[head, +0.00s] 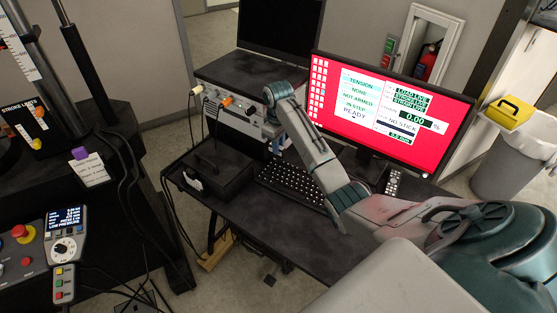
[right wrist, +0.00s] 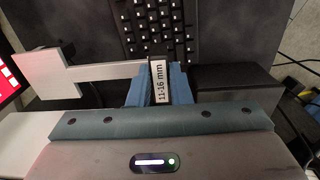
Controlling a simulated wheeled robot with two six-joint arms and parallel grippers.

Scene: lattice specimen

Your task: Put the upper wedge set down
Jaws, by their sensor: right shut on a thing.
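The wedge set (right wrist: 159,82) shows in the right wrist view as a narrow dark piece with a white "11-16 mm" label. My right gripper (right wrist: 160,92) is shut on it, with one blue finger on each side. In the head view my right gripper (head: 279,100) is over the back of the desk, in front of the instrument stack; its fingertips are hard to make out there. I cannot tell whether the wedge set touches anything below. My left gripper is not in view.
A keyboard (head: 290,184) lies on the black desk (head: 262,232), beside the red-screened monitor (head: 390,108). A black case (head: 218,168) stands to the left. A light grey notched piece (right wrist: 85,77) shows left of my fingers. The front of the desk is clear.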

